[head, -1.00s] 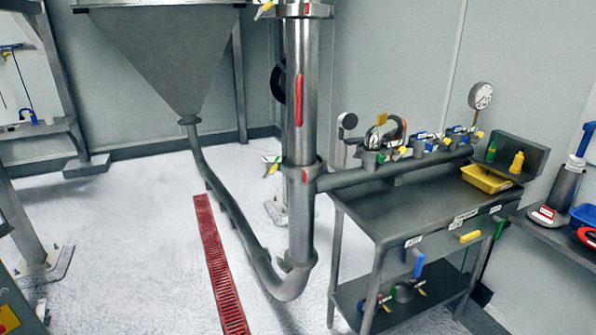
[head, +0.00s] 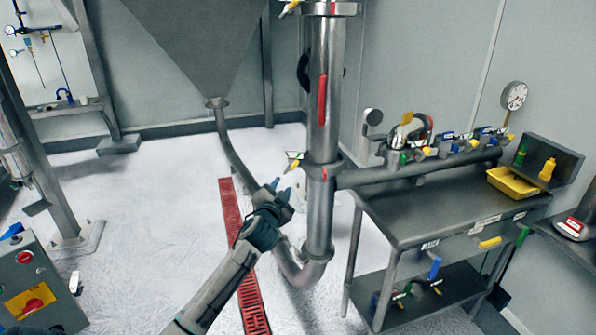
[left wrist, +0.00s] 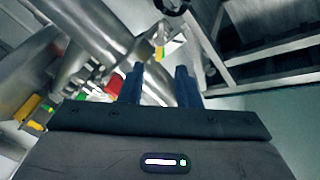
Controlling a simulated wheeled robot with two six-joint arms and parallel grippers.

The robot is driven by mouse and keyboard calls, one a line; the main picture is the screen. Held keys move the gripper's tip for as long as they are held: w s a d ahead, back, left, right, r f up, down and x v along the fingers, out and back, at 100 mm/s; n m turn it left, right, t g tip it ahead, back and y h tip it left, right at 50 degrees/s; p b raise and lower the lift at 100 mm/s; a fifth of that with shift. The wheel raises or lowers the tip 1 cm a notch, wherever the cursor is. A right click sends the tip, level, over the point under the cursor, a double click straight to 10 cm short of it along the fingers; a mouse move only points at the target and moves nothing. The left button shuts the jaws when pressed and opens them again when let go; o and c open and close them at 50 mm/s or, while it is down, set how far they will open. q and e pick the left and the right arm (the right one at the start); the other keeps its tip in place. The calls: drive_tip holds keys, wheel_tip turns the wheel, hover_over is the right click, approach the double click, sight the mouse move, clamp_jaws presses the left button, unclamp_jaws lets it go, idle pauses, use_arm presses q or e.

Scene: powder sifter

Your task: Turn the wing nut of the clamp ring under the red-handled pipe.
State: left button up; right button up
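The vertical steel pipe with the red handle (head: 322,98) stands in the middle of the head view. A clamp ring (head: 322,171) circles it below the handle, with a small yellow and white wing nut (head: 294,157) on its left side. My left gripper (head: 279,188) is below and left of that wing nut, apart from it. In the left wrist view its two fingers (left wrist: 160,85) are spread with nothing between them. A yellow and white piece, seemingly the wing nut (left wrist: 167,47), shows beyond the fingertips. My right gripper is not in view.
A steel table (head: 400,215) with valves and a yellow tray (head: 512,183) stands right of the pipe. A hopper (head: 200,45) and its curved outlet pipe are behind left. A control box (head: 38,285) stands at lower left.

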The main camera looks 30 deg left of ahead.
sight(289, 170)
use_arm(q)
drive_tip(key=p+x, duration=0.2)
drive_tip(key=x, duration=0.6)
drive_tip(key=shift+w+a, duration=0.15)
drive_tip(key=shift+w+a+f, duration=0.1)
drive_tip(key=shift+w+a, duration=0.15)
drive_tip(key=shift+w, duration=0.4)
clamp_jaws()
